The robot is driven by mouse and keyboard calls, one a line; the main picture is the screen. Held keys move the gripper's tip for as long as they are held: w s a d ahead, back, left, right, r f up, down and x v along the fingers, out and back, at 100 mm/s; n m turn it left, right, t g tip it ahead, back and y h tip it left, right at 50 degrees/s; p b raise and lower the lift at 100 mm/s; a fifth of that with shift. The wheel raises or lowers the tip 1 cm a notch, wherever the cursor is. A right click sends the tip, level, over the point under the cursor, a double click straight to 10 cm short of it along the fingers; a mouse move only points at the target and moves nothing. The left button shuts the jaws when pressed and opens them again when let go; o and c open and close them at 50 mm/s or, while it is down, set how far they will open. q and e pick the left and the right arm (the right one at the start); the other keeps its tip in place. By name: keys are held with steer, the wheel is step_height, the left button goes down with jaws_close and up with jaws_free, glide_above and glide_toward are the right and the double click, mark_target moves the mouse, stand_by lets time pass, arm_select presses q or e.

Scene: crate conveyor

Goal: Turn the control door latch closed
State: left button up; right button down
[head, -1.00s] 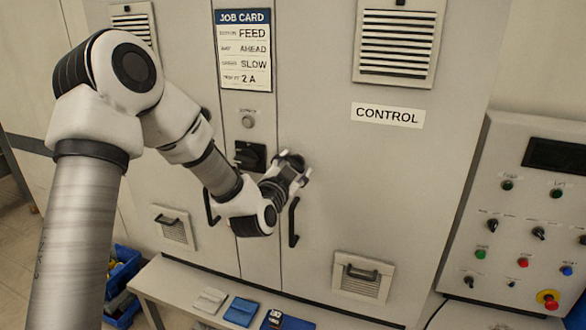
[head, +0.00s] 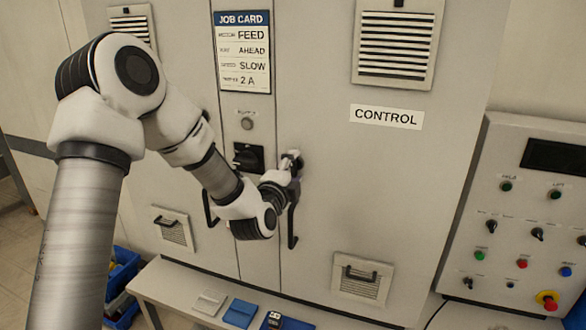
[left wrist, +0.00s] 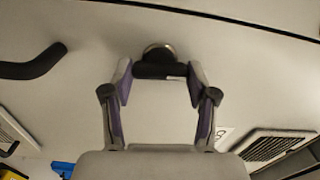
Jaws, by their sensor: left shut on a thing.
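The control door (head: 345,200) is a tall pale cabinet door marked with a CONTROL label (head: 387,116). My left gripper (head: 291,160) is at the door's left edge, just above a black bar handle (head: 292,226). In the left wrist view, the latch (left wrist: 157,70) is a short dark bar on a round metal base. My left gripper (left wrist: 159,78) has one finger at each end of this bar and is shut on it. The gripper covers the latch in the head view, so its angle there cannot be told. My right gripper is not in view.
A black rotary switch (head: 248,157) sits close left of the gripper. A bench (head: 180,290) with small items runs below the cabinet. A control panel (head: 530,220) with knobs and buttons stands at right. The door face right of the gripper is clear.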

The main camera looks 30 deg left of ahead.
arm_select(q)
steer(key=shift+m, duration=0.6)
steer(key=o, duration=1.2)
steer(key=shift+c, duration=0.2)
steer(key=shift+w, duration=0.1)
steer(key=v, duration=0.7)
steer(key=shift+s, duration=0.25)
steer(key=shift+w, duration=0.1)
